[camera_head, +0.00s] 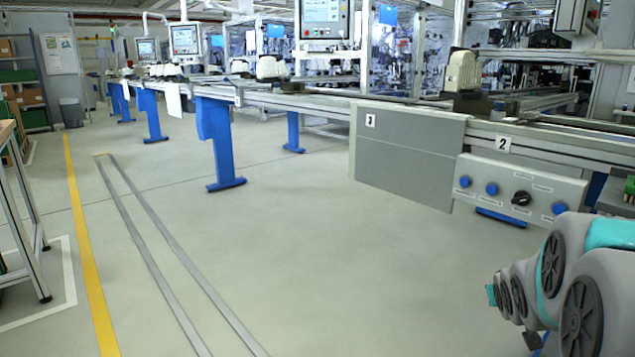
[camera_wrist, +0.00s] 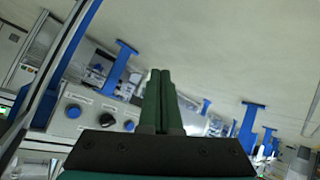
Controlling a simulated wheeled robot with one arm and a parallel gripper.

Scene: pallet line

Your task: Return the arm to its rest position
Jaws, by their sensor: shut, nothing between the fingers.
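My arm (camera_head: 560,285) shows at the lower right of the head view, folded, with grey joints and teal covers. My gripper's fingertips cannot be made out there. In the wrist view my gripper (camera_wrist: 160,75) points up the picture, its two green fingers side by side and touching. The gripper is shut with nothing between the fingers. The wrist view is tilted, with the line and floor at a slant behind the fingers.
A conveyor line (camera_head: 290,98) on blue legs (camera_head: 214,140) runs along the back. A control panel (camera_head: 520,190) with blue buttons and a black knob is near my arm. A workbench (camera_head: 20,190) stands at the left edge. The floor (camera_head: 280,240) between is clear, with a yellow line (camera_head: 82,230).

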